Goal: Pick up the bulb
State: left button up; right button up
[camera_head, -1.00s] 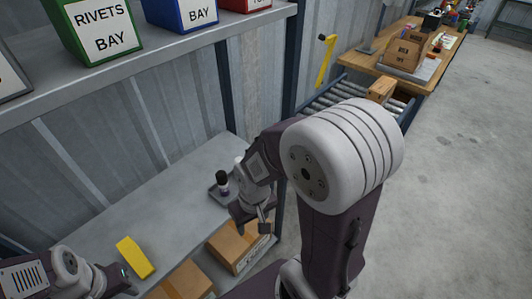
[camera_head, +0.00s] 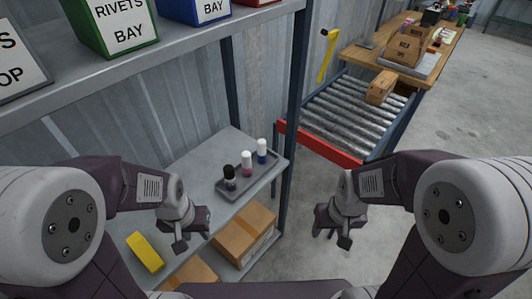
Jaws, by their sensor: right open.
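A dark grey tray (camera_head: 228,196) sits near the right end of the lower grey shelf. It holds three small upright items: one with a black top (camera_head: 229,173), one with a white top and pinkish body (camera_head: 246,162), and one with a white top and blue body (camera_head: 262,150). I cannot tell which, if any, is the bulb. My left gripper (camera_head: 190,240) hangs over the shelf front, left of and nearer than the tray; its finger gap is unclear. My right gripper (camera_head: 332,234) is open and empty over the floor, right of the shelf.
A yellow block (camera_head: 145,252) lies on the shelf at left. Cardboard boxes (camera_head: 245,234) stand below the shelf. Labelled bins (camera_head: 112,25) line the upper shelf. A roller conveyor (camera_head: 345,110) and wooden bench (camera_head: 375,55) stand behind at right. Floor at right is clear.

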aim_at(262, 143)
jog(key=z, duration=3.45)
jog(key=u, duration=3.45)
jog(key=i+l+u, duration=0.15)
jog(key=u, duration=0.25)
jog(key=i+l+u, duration=0.1)
jog(key=l+u, duration=0.6)
jog(key=u, duration=0.15)
jog(key=l+u, duration=0.8)
jog(key=j, duration=0.1)
